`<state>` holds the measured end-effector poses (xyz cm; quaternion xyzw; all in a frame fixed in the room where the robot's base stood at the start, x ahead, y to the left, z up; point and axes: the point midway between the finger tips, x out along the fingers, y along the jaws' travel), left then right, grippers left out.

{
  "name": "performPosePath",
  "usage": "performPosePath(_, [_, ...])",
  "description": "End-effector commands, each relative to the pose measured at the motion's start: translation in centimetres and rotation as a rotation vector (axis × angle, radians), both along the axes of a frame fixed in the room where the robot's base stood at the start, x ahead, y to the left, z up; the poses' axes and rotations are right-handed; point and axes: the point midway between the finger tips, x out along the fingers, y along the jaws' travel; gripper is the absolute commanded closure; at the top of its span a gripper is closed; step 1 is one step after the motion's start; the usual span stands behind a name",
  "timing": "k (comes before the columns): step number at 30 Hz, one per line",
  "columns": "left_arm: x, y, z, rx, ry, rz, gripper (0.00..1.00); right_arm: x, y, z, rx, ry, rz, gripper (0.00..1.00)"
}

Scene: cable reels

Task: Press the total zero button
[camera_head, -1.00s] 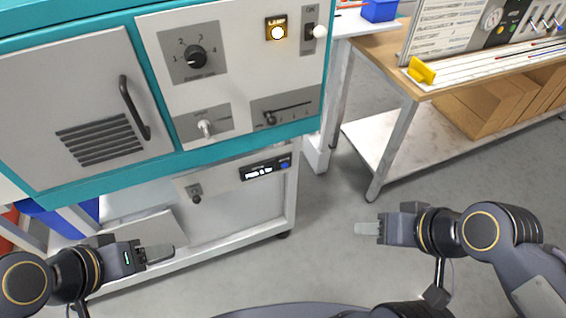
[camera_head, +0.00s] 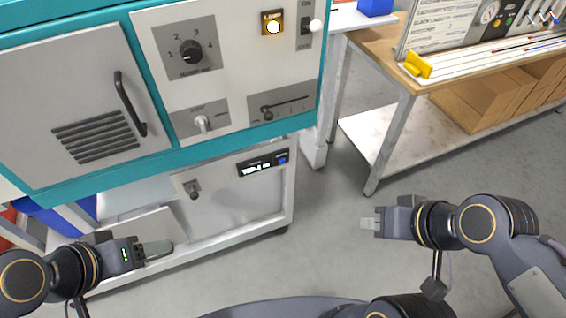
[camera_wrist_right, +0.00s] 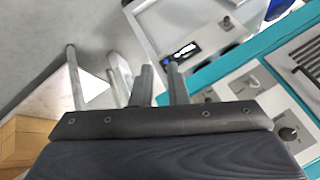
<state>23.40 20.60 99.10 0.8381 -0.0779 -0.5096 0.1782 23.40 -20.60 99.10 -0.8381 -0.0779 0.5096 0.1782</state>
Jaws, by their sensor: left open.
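A small black counter panel (camera_head: 262,164) with a lit white display sits on the lower front of the teal and white machine. A small blue button (camera_head: 282,159) is at the panel's right end; I cannot read a label on it. The panel also shows in the right wrist view (camera_wrist_right: 184,52). My right gripper (camera_head: 368,223) is in free air to the right of and below the button, apart from it. In the right wrist view its two fingers (camera_wrist_right: 159,68) are apart with nothing between them. My left gripper (camera_head: 160,249) is open and empty at the lower left, in front of the machine's lower frame.
The machine (camera_head: 240,60) carries a rotary knob (camera_head: 191,52), a lit lamp (camera_head: 272,24), a slider (camera_head: 283,107) and a toggle (camera_head: 202,123). Another small knob (camera_head: 193,188) is left of the panel. A wooden-topped workbench (camera_head: 385,50) stands at right. Floor between is clear.

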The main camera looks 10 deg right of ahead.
Motion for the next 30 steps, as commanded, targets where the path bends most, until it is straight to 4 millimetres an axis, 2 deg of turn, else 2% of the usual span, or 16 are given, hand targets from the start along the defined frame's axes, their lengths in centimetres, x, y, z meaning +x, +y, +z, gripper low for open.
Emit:
performPosePath(1, [0.0,0.0,0.0,0.0,0.0,0.0,0.39,0.0,0.0,0.0,0.0,0.0,0.0,0.93])
performPosePath(3, [0.0,0.0,0.0,0.0,0.0,0.0,0.39,0.0,0.0,0.0,0.0,0.0,0.0,1.0])
performPosePath(30, [0.0,0.0,0.0,0.0,0.0,0.0,0.39,0.0,0.0,0.0,0.0,0.0,0.0,1.0])
